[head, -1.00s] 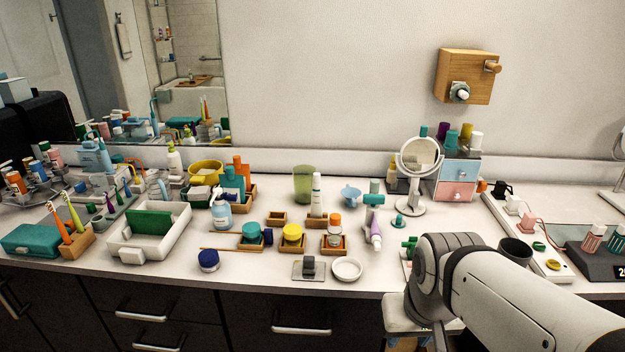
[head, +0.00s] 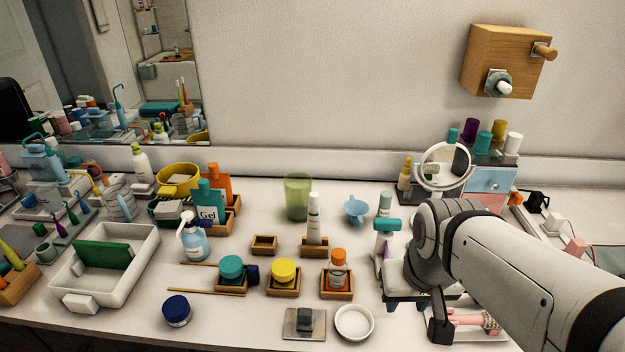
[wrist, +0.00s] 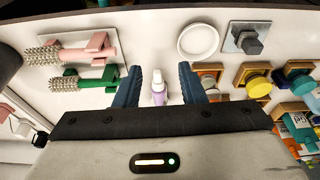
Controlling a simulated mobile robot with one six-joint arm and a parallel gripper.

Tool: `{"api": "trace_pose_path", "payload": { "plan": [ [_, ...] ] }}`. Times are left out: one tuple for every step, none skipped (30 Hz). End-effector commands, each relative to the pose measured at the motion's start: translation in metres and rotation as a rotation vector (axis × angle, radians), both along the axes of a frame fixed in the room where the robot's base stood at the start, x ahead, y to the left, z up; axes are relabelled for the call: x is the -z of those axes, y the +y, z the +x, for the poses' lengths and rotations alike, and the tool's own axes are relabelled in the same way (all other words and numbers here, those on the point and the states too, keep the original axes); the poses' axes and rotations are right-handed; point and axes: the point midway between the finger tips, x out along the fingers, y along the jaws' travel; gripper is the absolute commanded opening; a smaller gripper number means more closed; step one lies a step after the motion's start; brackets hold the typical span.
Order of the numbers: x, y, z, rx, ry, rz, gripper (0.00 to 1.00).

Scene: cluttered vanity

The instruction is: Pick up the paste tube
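The paste tube, purple with a white end, shows in the wrist view (wrist: 158,92) between the two blue fingers, with a gap on each side. In the head view, a pale purple part of the tube (head: 388,256) shows just left of my wrist; the rest is hidden behind my arm. My gripper (wrist: 158,70) is open and empty, pointing down over the counter. In the head view its fingertips show low beside the mount. I cannot tell how far above the tube they are.
A white round dish (head: 354,322) and a grey plate with a dark block (head: 305,322) lie at the front. An orange-capped bottle (head: 338,265) stands left of my gripper. Pink (wrist: 75,55) and green (wrist: 90,80) brush-like tools lie on the other side. A round mirror (head: 443,165) stands behind.

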Motion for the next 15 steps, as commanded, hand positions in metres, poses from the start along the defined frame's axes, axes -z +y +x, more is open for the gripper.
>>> {"api": "trace_pose_path", "payload": {
  "plan": [
    [0.000, 0.000, 0.000, 0.000, 0.000, 0.000, 0.36],
    [0.000, 0.000, 0.000, 0.000, 0.000, 0.000, 0.38],
    [0.000, 0.000, 0.000, 0.000, 0.000, 0.000, 0.41],
    [-0.002, 0.001, 0.002, 0.000, 0.000, 0.000, 0.44],
    [-0.003, 0.001, 0.004, 0.000, 0.001, 0.000, 0.46],
    [-0.007, 0.003, 0.009, 0.000, 0.001, -0.001, 0.49],
    [-0.011, 0.004, 0.014, -0.001, 0.001, -0.001, 0.51],
    [-0.015, 0.004, 0.020, 0.003, 0.002, -0.001, 0.51],
    [-0.022, 0.005, 0.032, 0.010, 0.001, -0.002, 0.51],
    [-0.028, 0.008, 0.042, 0.011, 0.000, -0.004, 0.51],
    [-0.034, 0.012, 0.053, 0.012, -0.001, -0.004, 0.51],
    [-0.041, 0.019, 0.070, 0.014, -0.001, -0.006, 0.51],
    [-0.047, 0.026, 0.083, 0.015, -0.002, -0.007, 0.51],
    [-0.052, 0.033, 0.097, 0.016, -0.005, -0.008, 0.51],
    [-0.058, 0.043, 0.116, 0.018, -0.008, -0.009, 0.51]
  ]
}}
